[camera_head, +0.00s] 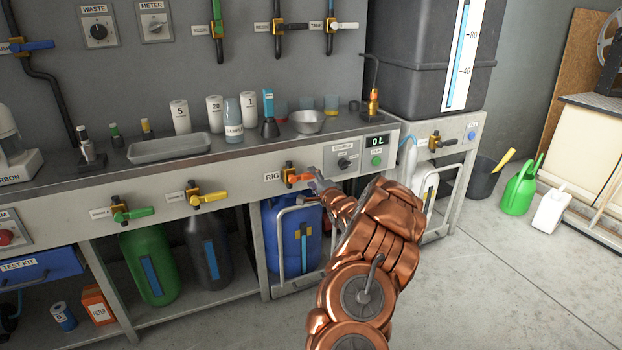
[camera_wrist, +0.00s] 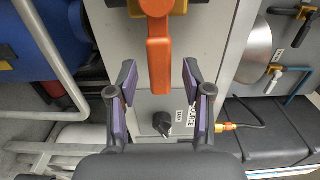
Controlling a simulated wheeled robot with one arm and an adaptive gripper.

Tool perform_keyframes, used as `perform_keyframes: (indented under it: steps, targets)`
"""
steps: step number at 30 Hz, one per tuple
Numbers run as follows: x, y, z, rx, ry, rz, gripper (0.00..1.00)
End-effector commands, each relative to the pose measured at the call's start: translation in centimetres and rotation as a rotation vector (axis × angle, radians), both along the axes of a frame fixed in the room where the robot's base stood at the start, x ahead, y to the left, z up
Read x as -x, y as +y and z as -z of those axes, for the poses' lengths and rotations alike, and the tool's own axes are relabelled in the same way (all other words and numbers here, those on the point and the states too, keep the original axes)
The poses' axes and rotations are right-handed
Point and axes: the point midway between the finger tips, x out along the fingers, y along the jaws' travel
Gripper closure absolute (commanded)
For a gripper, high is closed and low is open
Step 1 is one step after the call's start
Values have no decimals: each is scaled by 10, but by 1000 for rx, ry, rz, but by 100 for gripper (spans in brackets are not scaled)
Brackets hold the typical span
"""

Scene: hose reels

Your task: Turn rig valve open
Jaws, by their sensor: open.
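The rig valve (camera_head: 289,173) is on the bench's front panel, right of its RIG label. Its orange handle (camera_head: 299,179) lies about level and points right, toward my gripper. My gripper (camera_head: 316,184) is at the panel by the handle's free end, partly hidden by my copper arm. In the wrist view the orange handle (camera_wrist: 159,52) reaches down between the two spread purple-lined fingers of my gripper (camera_wrist: 159,77), with a gap on each side. Contact with the handle does not show, and the gripper holds nothing.
A source knob (camera_head: 344,163) and a flow display (camera_head: 376,142) are right of the valve. Yellow (camera_head: 209,197) and green (camera_head: 132,213) valve handles are to its left. A blue tank (camera_head: 291,238) stands below. The floor at right is mostly clear.

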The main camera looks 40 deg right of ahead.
Motion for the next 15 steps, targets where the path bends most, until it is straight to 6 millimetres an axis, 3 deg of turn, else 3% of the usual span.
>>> perform_keyframes:
  steps: [6, 15]
  targets:
    - [-17, -5, 2, 0, 2, -1, 50]
    - [-23, -8, 0, 0, 0, 0, 50]
